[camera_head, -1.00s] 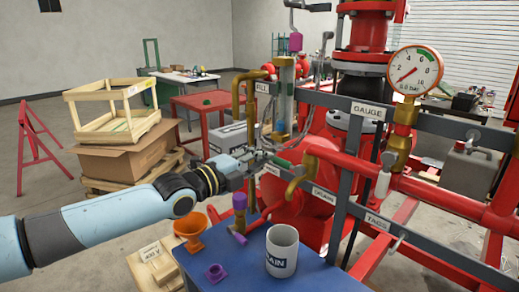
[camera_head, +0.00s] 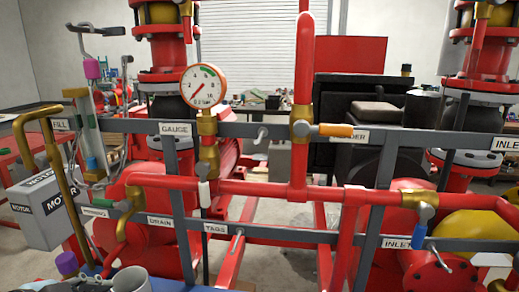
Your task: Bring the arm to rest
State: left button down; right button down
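Neither of my grippers shows in the head view, and no part of my arms is visible. The pump skid fills the view, with red pipes and grey label rails (camera_head: 370,131). A round gauge (camera_head: 204,86) with a red-orange rim stands on a brass fitting, its needle in the lower left of the dial. A valve with an orange handle (camera_head: 336,130) sits on the central red pipe. A green handle (camera_head: 117,205) shows at the left near the drain label, and a blue handle (camera_head: 419,237) points down at the right near the inlet label.
A grey motor box (camera_head: 45,208) is at the left edge. Red pipes and rails cross the whole width in front of me.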

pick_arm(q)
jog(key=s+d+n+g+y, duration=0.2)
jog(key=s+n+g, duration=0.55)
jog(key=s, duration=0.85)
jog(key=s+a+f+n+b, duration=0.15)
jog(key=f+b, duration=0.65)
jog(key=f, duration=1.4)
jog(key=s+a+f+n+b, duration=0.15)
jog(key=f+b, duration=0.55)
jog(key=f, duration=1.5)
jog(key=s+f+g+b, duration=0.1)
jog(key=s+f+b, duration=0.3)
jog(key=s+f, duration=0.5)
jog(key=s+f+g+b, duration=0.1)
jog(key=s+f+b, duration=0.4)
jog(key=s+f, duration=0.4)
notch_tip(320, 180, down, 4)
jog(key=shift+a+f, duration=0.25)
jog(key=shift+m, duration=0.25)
